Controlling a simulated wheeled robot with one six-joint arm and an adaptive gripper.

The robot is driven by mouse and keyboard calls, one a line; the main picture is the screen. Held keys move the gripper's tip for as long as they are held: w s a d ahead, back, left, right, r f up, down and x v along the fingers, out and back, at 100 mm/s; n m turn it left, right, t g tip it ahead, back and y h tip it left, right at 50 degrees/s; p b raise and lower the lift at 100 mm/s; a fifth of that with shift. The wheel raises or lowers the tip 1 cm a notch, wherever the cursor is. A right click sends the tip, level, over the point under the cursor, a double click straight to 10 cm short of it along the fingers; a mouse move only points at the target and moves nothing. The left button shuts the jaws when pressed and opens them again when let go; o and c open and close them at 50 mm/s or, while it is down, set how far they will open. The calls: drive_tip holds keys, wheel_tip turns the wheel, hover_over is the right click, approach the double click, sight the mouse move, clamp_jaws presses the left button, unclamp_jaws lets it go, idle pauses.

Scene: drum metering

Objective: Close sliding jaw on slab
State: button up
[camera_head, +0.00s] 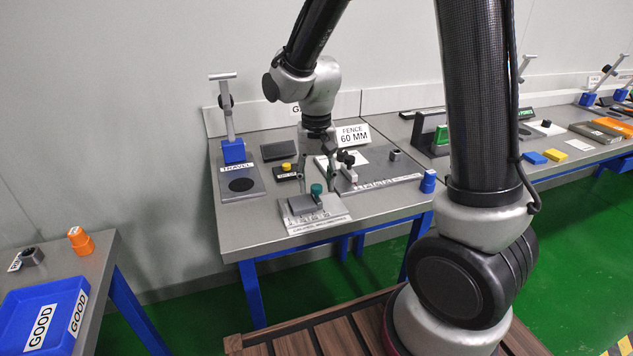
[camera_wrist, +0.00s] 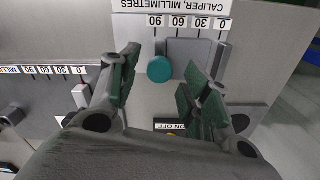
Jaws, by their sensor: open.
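The caliper board (camera_head: 325,217) lies at the front of the middle bench. In the wrist view its printed scale (camera_wrist: 185,22) runs from 90 to 0. A flat grey slab (camera_wrist: 193,50) lies across the scale beside the fixed jaw (camera_wrist: 223,62) at the 0 end. The sliding jaw's teal knob (camera_wrist: 159,69) stands at the slab's other side, near 90–60. The knob also shows in the head view (camera_head: 316,189). My gripper (camera_head: 317,180) is open, pointing down, with its fingers either side of the knob. Any gap between slab and sliding jaw is unclear.
A fence fixture (camera_head: 378,168) with its "FENCE 60 MM" sign (camera_head: 354,135) stands right behind the caliper. A yellow button box (camera_head: 286,170) sits behind. A blue GOOD tray (camera_head: 35,320) is on the left bench.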

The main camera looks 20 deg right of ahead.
sight(317, 187)
wheel_tip(317, 187, up, 11)
idle(0.3)
idle(0.4)
drive_tip(key=s+d+r+n+t, duration=0.1)
drive_tip(key=s+d+r+t, duration=0.1)
drive_tip(key=s+d, duration=0.5)
drive_tip(key=s+d+r+n+t, duration=0.2)
drive_tip(key=s+d+r, duration=0.2)
drive_tip(key=s, duration=0.8)
drive_tip(key=d, duration=0.2)
drive_tip(key=shift+d+r, duration=0.15)
drive_tip(key=shift+d, duration=0.2)
